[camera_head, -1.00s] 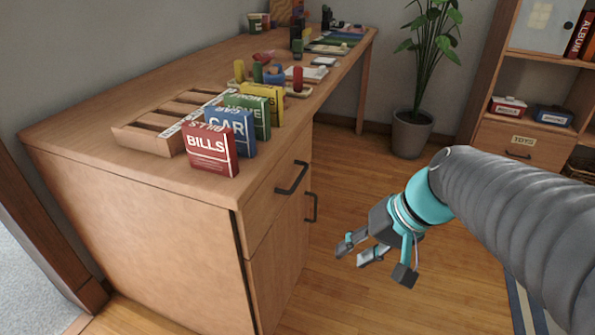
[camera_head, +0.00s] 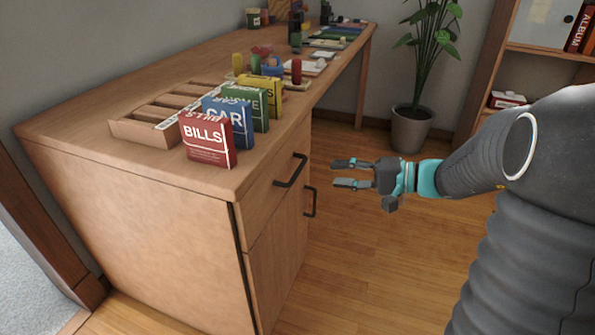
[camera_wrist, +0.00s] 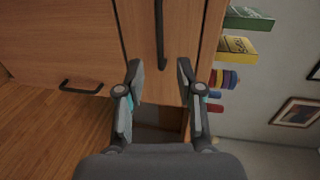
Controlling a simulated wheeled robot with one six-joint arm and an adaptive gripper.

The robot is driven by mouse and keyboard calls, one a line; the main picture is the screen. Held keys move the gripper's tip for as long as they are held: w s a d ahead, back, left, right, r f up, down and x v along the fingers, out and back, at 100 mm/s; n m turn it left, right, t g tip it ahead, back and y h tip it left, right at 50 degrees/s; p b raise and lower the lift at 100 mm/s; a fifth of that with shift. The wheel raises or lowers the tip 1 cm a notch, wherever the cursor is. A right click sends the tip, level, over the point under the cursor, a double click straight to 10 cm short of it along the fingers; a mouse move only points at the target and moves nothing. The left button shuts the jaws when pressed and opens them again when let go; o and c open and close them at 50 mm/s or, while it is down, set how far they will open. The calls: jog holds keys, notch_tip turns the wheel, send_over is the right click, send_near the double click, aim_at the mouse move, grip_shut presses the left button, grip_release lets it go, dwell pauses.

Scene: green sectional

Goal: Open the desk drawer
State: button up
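The wooden desk (camera_head: 130,225) stands at the left in the head view. Its drawer (camera_head: 262,210) is at the top of the right-hand face, with a dark bar handle (camera_head: 291,171); the drawer looks shut. My gripper (camera_head: 340,174) is open and empty, to the right of the handle and apart from it, with its fingers pointing left at the desk. In the wrist view the drawer handle (camera_wrist: 160,35) lies ahead, between the lines of the two open fingers (camera_wrist: 158,75). The cupboard door handle (camera_wrist: 82,88) shows at the left there.
Boxes marked BILLS (camera_head: 207,140) and CAR (camera_head: 228,120) stand at the desk's near corner beside a wooden rack (camera_head: 145,130). A cupboard door (camera_head: 275,270) is below the drawer. A potted plant (camera_head: 411,130) stands behind. The floor (camera_head: 370,260) right of the desk is clear.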

aim_at(297, 170)
jog(key=x, duration=1.1)
jog(key=shift+a+p, duration=0.15)
jog(key=shift+p, duration=0.15)
grip_shut()
